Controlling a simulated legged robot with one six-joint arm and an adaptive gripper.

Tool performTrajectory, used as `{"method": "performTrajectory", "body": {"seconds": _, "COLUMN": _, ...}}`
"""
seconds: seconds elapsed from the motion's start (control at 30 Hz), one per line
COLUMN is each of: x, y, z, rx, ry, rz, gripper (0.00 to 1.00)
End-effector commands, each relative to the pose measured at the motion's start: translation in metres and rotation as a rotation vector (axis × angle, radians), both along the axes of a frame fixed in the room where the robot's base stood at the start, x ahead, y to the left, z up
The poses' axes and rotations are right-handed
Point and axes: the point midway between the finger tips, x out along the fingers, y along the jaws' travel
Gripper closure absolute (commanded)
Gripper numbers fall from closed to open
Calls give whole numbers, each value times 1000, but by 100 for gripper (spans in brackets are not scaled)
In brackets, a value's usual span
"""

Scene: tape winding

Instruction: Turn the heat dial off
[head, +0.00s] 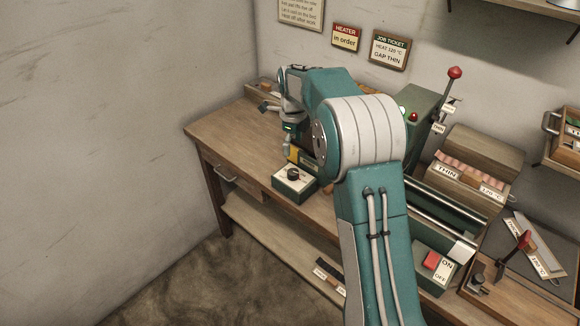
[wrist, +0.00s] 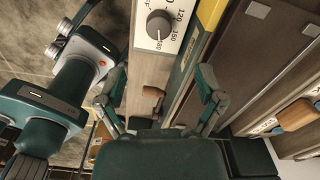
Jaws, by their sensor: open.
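The heat dial is a dark round knob (head: 293,174) on top of a small green box with a pale face (head: 298,185), near the bench's front edge. In the wrist view the dial (wrist: 160,24) is at the top centre, with 120, 150 and 180 printed around it. I cannot surely read which mark its pointer faces. My gripper (wrist: 159,88) is open and empty, its two fingers apart. The dial shows beyond the fingertips in that picture, apart from them. In the head view my arm hides much of the gripper, which hangs just behind the dial box.
A job ticket (head: 389,50) and heater sign (head: 346,37) hang on the wall. A red-knobbed lever (head: 454,73), metal rollers (head: 440,200) and a red ON/OFF switch (head: 431,261) are right of my arm. The bench's left end (head: 222,135) is mostly clear.

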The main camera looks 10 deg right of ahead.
Motion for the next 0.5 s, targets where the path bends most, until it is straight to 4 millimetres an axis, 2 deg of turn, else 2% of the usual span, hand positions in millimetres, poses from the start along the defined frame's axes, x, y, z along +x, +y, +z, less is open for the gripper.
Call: {"method": "performTrajectory", "body": {"seconds": 0.5, "x": -1, "y": 2, "z": -86, "rx": -2, "ry": 4, "rz": 3, "gripper": 13}}
